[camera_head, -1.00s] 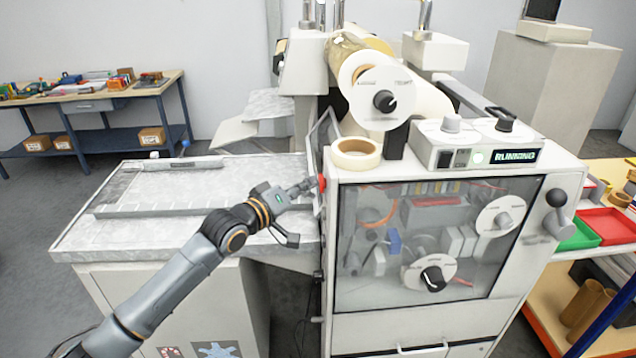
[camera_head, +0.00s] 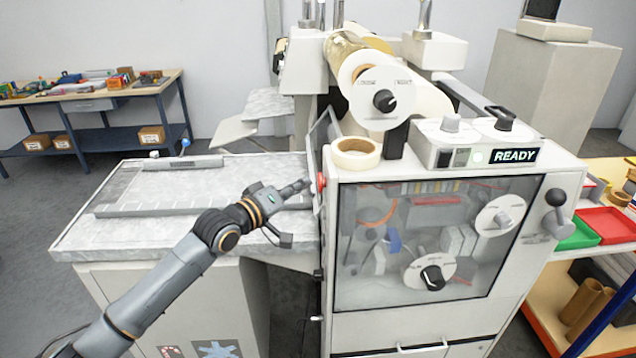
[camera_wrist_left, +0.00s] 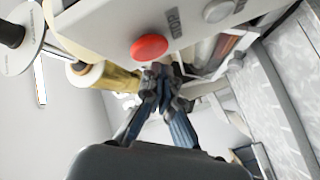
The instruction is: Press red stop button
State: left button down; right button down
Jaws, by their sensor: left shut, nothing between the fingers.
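The red stop button (camera_head: 321,182) sits on the left side of the white laminating machine (camera_head: 345,320). In the left wrist view it is a round red button (camera_wrist_left: 149,47) on a pale panel beside a label reading STOP. My left gripper (camera_head: 306,184) is shut and empty, its tips just left of the button in the head view. In the left wrist view the fingertips (camera_wrist_left: 160,75) are near the button's lower edge; a small gap seems to show. The machine's display (camera_head: 514,156) reads READY. My right gripper is not in view.
A grey feed table (camera_head: 190,225) lies under my left arm. A tape roll (camera_head: 356,153) and a control box with knobs (camera_head: 440,152) sit on the machine top. A hinged clear guard (camera_head: 322,135) stands close above the gripper. A grey round button (camera_wrist_left: 217,11) is beside the red one.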

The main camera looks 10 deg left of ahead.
pick_arm(q)
jog(key=shift+a, duration=0.1)
jog(key=shift+s+a+b, duration=0.2)
jog(key=shift+s+a, duration=0.05)
jog(key=shift+a, duration=0.55)
jog(key=shift+s+a+b, duration=0.2)
jog(key=shift+a+b, duration=0.05)
jog(key=shift+a, duration=0.5)
jog(key=shift+s+a+b, duration=0.2)
jog(key=shift+s+a, duration=0.05)
jog(key=shift+a, duration=0.55)
